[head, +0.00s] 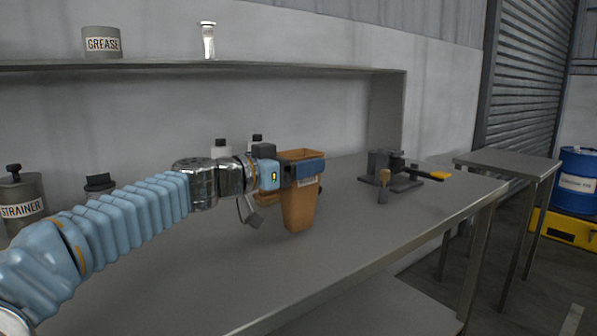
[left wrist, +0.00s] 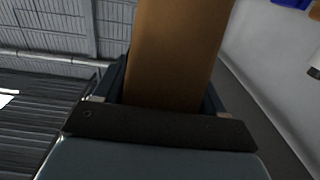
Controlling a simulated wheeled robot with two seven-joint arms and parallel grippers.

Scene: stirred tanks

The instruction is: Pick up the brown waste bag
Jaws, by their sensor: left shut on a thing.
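The brown waste bag (head: 299,209) is an upright, open-topped brown bag with a pale label partly hidden by my gripper. My left gripper (head: 308,170) is shut on its upper part. In the head view the bag shows over the grey bench; I cannot tell whether its base touches the bench top. In the left wrist view the brown bag (left wrist: 175,55) fills the space between the dark fingers of my left gripper (left wrist: 165,90). My right gripper is in neither view.
The grey bench (head: 250,275) has a dark clamp-like device with a yellow handle (head: 400,175) to the right. Bottles stand behind my arm, and a strainer canister (head: 22,200) is at the left. A shelf (head: 300,68) runs above. A smaller table (head: 505,162) is at the right.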

